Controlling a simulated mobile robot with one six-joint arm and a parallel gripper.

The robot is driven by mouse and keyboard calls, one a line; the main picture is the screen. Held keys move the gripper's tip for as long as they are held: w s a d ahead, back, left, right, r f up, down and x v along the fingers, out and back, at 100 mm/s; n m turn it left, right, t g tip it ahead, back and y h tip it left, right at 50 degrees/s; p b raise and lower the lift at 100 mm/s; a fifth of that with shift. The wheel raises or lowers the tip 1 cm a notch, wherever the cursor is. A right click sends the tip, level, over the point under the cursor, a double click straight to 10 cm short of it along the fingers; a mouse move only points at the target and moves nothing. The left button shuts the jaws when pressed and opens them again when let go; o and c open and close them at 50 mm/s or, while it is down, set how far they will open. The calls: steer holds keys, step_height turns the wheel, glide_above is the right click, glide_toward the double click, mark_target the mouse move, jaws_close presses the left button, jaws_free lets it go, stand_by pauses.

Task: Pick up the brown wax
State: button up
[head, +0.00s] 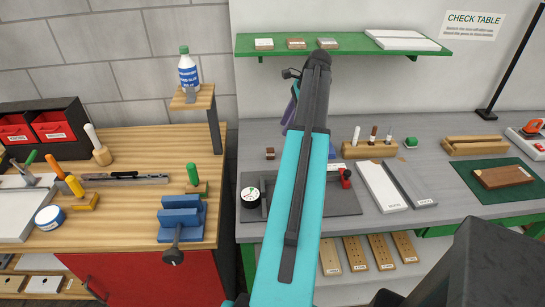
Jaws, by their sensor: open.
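A small dark brown stick (373,135), which looks like the brown wax, stands upright in a wooden holder block (358,152) on the grey bench. A white stick (356,135) stands to its left and another stick (389,137) to its right in the same block. My teal and black arm rises through the middle of the view, left of the holder. Nothing visible touches the brown stick.
A green shelf (350,46) with small blocks hangs above the bench. A green block (411,143) sits right of the holder. White and grey boards (382,186) lie in front. A blue vise (181,219) stands on the left wooden bench. A wooden board lies on a green mat (464,170).

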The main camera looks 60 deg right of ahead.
mark_target(271, 149)
steer(key=shift+w+a, duration=0.1)
steer(key=shift+p+x, duration=1.15)
steer(key=shift+x, duration=3.2)
steer(key=shift+w, duration=0.1)
steer(key=shift+p+x, duration=0.95)
steer(key=shift+x, duration=0.2)
steer(key=shift+p+x, duration=0.45)
steer(key=shift+x, duration=0.95)
steer(key=shift+w, duration=0.15)
jaws_close()
